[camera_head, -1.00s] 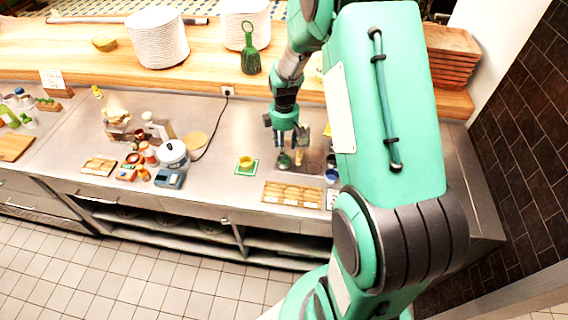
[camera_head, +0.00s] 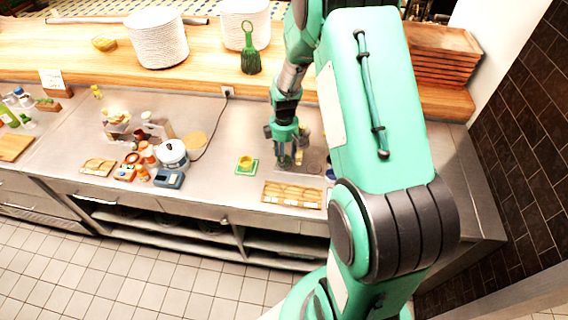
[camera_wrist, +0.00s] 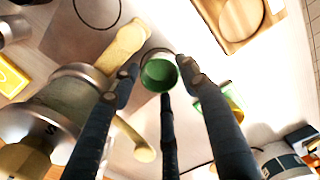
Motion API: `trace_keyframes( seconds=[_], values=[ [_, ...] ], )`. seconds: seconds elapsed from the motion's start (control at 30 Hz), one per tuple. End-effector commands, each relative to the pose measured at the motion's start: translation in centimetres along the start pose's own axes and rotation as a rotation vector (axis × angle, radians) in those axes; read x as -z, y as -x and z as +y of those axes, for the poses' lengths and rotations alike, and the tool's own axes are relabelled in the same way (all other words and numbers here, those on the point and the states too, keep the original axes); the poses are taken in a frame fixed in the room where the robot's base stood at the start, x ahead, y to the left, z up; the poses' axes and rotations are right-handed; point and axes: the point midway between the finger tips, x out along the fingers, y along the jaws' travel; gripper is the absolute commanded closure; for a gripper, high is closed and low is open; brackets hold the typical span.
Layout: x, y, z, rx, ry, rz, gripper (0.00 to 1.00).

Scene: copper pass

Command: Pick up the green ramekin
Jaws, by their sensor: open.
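The green ramekin (camera_wrist: 158,73) shows in the wrist view, a small round open cup on the steel counter. My gripper (camera_wrist: 161,84) is open, and its dark fingers spread around the ramekin, with the fingertips near its rim. I cannot tell whether any finger touches it. In the head view my gripper (camera_head: 286,163) points down at the counter, and its fingers mostly hide the ramekin there.
A yellow cup on a green square (camera_head: 246,164) stands to the left. A wooden tray (camera_head: 292,195) lies at the counter's front edge. A metal container marked S (camera_wrist: 72,105) stands close to my fingers. Several jars and a scale (camera_head: 168,179) are farther left.

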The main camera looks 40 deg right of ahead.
Motion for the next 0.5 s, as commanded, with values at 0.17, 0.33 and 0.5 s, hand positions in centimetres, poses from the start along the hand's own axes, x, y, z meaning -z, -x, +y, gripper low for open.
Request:
trace_keyframes(
  seconds=[0.17, 0.33, 0.5],
  values=[
    [-0.01, -1.44, -0.01, 0.0, 0.0, 0.0, 0.55],
    [0.0, -1.53, 0.02, -0.001, 0.0, 0.0, 0.55],
    [0.0, -1.52, 0.01, 0.0, 0.0, 0.0, 0.55]
  ],
)
